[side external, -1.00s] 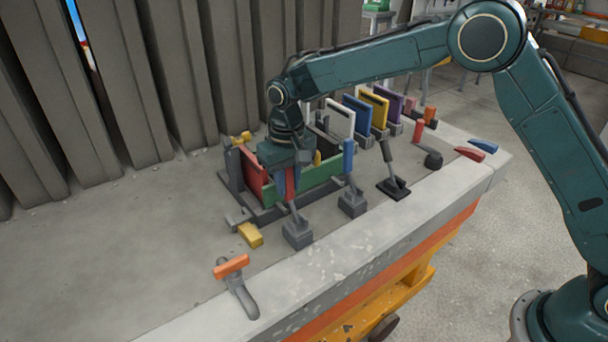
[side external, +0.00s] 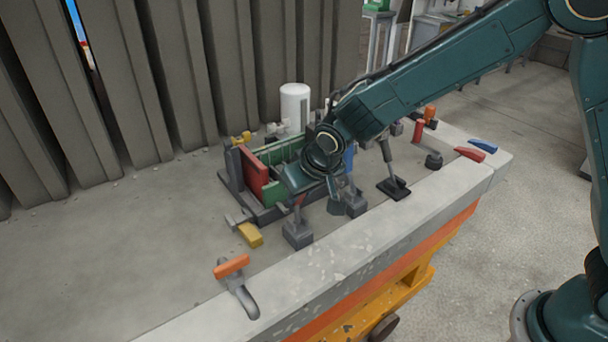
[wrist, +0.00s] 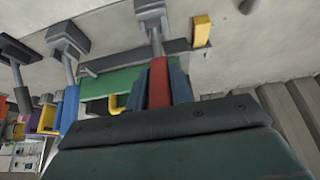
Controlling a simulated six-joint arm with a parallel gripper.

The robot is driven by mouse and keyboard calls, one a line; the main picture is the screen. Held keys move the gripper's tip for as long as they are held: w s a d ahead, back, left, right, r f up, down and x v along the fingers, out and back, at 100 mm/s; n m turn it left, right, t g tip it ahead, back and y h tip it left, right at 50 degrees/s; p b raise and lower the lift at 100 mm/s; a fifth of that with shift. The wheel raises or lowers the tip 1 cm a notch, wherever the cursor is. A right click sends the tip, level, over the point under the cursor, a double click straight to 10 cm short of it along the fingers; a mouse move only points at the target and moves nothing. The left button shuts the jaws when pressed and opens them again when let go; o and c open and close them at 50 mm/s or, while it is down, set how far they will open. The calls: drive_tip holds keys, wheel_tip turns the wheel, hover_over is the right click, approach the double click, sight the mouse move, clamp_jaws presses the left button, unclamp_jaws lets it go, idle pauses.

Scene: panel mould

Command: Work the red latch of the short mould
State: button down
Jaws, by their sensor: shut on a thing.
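The red latch is a lever with a red grip, a grey stem and a block base (side external: 298,235) at the near side of the short mould. In the wrist view its red grip (wrist: 158,82) sits between the two bluish fingers of my gripper (wrist: 161,80), which is shut on it. In the side view my gripper (side external: 298,197) leans over the latch and hides most of the grip. The short mould shows its red end panel (side external: 254,172) and part of a green side panel (side external: 271,194). The green panel also shows in the wrist view (wrist: 112,82).
A blue-handled lever (side external: 349,160), a dark lever (side external: 387,155) and a red-handled lever (side external: 418,132) stand to the right. A yellow block (side external: 250,235) and an orange-handled clamp (side external: 232,266) lie nearer. A white cylinder (side external: 295,103) stands behind. The bench's left side is clear.

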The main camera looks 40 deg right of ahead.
drive_tip(key=s+f+t, duration=0.3)
drive_tip(key=s+t, duration=0.3)
drive_tip(key=t, duration=0.2)
drive_tip(key=shift+s+f, duration=0.25)
drive_tip(key=shift+f, duration=0.05)
idle(0.6)
drive_tip(key=shift+f+t, duration=0.1)
drive_tip(key=shift+t, duration=0.3)
idle(0.3)
drive_tip(key=c, duration=1.2)
unclamp_jaws()
drive_tip(key=shift+c, duration=0.2)
drive_tip(key=shift+s, duration=0.2)
